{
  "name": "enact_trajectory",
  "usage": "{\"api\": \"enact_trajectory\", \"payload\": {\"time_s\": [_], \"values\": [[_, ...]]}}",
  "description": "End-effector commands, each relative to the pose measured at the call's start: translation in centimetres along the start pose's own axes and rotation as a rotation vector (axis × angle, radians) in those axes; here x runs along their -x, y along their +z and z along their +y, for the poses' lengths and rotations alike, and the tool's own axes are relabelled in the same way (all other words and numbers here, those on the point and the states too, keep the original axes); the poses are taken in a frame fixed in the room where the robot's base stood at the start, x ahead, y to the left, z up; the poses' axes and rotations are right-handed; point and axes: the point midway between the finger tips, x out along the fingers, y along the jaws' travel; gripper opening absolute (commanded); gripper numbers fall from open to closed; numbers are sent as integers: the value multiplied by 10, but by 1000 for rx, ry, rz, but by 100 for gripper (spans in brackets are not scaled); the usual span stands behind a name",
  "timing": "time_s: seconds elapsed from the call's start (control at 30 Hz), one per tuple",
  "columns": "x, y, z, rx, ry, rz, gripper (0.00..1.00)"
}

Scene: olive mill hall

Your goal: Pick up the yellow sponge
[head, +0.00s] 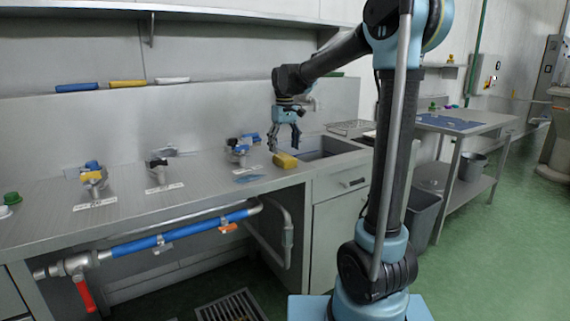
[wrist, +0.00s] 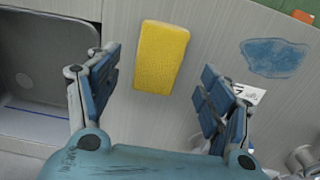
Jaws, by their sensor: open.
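The yellow sponge (head: 285,160) lies on the steel counter near its front edge, just left of the sink. In the wrist view the sponge (wrist: 162,57) lies flat, its long side running up the picture, between and beyond my two fingers. My gripper (head: 284,146) is above the counter and over the sponge, pointing down. In the wrist view my gripper (wrist: 160,93) is open with nothing between its fingers, and the sponge appears apart from both fingers.
The sink (head: 322,148) is right of the sponge; its basin (wrist: 40,60) shows left in the wrist view. A blue cloth (wrist: 274,57) lies beside the sponge. Valve fittings (head: 238,152) stand further left on the counter. A faucet (head: 311,103) stands behind the sink.

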Motion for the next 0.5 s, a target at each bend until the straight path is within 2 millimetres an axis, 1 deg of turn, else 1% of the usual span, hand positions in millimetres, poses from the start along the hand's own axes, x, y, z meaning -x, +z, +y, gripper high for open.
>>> {"api": "enact_trajectory", "payload": {"time_s": [0.07,0.33,0.5], "values": [[-5,-1,0,0,0,0,73],[-40,-3,2,0,0,0,73],[-51,-3,2,0,0,0,73]]}}
